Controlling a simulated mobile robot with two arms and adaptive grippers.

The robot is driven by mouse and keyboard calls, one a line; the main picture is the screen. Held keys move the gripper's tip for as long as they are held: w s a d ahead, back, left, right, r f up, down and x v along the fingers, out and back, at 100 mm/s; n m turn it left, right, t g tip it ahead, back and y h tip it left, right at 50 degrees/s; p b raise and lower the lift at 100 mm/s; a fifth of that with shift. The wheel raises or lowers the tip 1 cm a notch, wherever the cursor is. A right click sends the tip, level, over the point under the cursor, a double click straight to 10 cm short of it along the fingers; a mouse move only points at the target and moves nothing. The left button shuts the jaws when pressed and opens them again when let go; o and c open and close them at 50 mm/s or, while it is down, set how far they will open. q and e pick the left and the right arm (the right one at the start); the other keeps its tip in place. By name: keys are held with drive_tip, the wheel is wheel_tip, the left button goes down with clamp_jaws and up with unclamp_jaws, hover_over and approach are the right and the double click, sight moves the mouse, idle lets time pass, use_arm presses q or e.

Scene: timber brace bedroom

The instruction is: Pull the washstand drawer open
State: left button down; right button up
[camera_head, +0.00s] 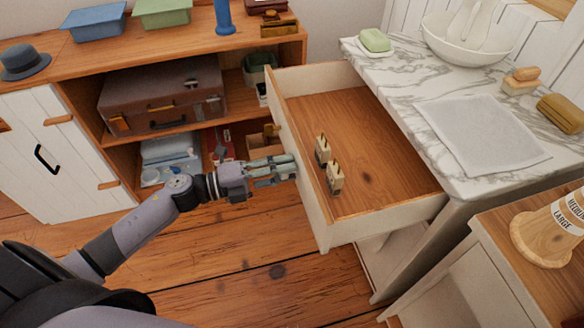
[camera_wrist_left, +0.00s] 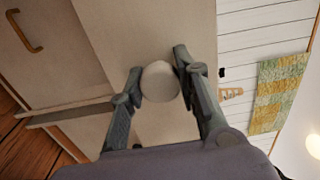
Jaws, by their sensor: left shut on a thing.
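The washstand has a white marble top (camera_head: 400,85), and its drawer (camera_head: 435,208) stands well open, pulled out to the left. The drawer's wooden floor shows, with two small pale blocks with metal parts (camera_head: 334,178) near the front panel. My left gripper (camera_head: 285,168) is at the outer face of the drawer front. In the left wrist view its fingers (camera_wrist_left: 160,85) are on either side of a round pale knob (camera_wrist_left: 159,82) and shut on it. My right gripper is in neither view.
A wooden shelf unit with a brown suitcase (camera_head: 163,95) stands behind my left arm. A towel (camera_head: 482,132), green soap (camera_head: 374,40) and a white bowl (camera_head: 468,40) are on the marble. A wooden cabinet (camera_head: 530,245) is at the lower right. Floorboards (camera_head: 270,255) below the drawer are clear.

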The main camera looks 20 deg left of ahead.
use_arm(q)
drive_tip(key=shift+s+a, duration=0.1)
idle(0.3)
drive_tip(key=c, duration=1.2)
unclamp_jaws()
drive_tip(key=v, duration=1.2)
